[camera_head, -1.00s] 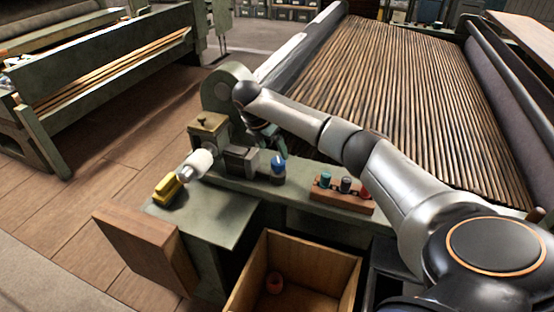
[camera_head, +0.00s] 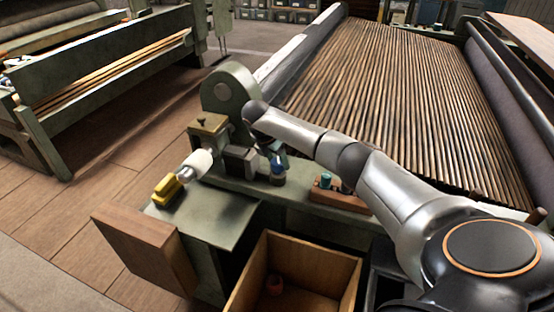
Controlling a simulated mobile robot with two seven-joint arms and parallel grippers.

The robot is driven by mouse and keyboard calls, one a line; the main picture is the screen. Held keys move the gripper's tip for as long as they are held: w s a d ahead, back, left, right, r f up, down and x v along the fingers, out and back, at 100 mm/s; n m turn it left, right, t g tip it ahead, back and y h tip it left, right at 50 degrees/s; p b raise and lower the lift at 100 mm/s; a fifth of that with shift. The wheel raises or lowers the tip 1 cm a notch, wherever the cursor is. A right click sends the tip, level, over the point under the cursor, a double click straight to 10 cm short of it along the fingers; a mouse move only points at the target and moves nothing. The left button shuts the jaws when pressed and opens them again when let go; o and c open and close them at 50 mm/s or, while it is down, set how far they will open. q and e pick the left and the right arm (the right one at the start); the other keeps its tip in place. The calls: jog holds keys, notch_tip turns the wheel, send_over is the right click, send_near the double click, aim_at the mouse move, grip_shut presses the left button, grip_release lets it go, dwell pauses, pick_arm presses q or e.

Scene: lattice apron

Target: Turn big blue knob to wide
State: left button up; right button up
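The big blue knob (camera_head: 278,166) sits on a dark round base on the green machine's apron, left of centre. It is partly covered by my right gripper, so its pointer and any "wide" mark cannot be read. My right gripper (camera_head: 274,153) comes down from above and behind the knob, with its dark fingers right at it. Whether they touch the knob, and how far apart they are, is too small and hidden to tell. My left gripper is not in view.
A grey block (camera_head: 240,160), a white-ended roller (camera_head: 197,163) and a yellow piece (camera_head: 168,188) lie left of the knob. A wooden block with small knobs (camera_head: 338,199) is to the right, partly behind my arm. An open wooden box (camera_head: 310,262) stands in front.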

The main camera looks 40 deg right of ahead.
jog(key=c, duration=0.9)
